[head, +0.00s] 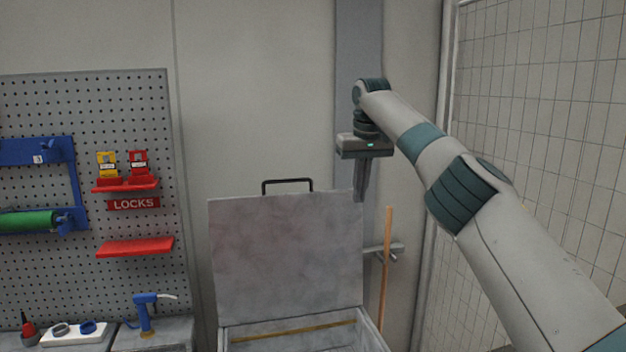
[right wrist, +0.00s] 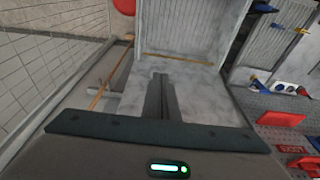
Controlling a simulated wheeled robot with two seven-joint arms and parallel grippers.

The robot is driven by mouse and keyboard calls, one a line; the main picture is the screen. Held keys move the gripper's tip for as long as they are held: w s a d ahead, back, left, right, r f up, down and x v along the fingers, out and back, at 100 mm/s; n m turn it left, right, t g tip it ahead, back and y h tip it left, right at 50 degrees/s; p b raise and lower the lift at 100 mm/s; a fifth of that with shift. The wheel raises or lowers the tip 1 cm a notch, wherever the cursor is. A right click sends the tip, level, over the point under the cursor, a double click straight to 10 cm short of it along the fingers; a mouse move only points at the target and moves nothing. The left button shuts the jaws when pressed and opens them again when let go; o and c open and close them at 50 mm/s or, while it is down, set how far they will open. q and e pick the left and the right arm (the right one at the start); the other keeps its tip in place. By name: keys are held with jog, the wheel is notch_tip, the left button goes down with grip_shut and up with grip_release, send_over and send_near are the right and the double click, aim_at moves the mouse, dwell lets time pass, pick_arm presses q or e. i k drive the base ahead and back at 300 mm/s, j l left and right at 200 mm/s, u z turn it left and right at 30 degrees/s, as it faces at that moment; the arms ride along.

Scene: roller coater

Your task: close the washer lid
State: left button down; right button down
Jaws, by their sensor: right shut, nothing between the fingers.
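The washer lid (head: 285,255) is a mottled grey panel standing open and upright behind the washer tub (head: 290,331). A black handle (head: 287,181) is on its top edge. My right gripper (head: 360,200) points down at the lid's upper right corner, its fingers shut and empty. The right wrist view also shows the shut fingers (right wrist: 162,78), with the lid (right wrist: 205,102) behind them and the open tub (right wrist: 180,30) beyond. I cannot tell whether the fingers touch the lid. My left gripper is out of view.
A wooden pole (head: 385,285) stands right of the lid by a grey wall bracket (head: 398,249). A mesh fence (head: 540,110) closes the right side. A pegboard (head: 60,105) with red shelves is on the left, above a bench with a blue tool (head: 145,314).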

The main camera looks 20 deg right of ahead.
aim_at(275, 256)
jog(key=i, duration=1.15)
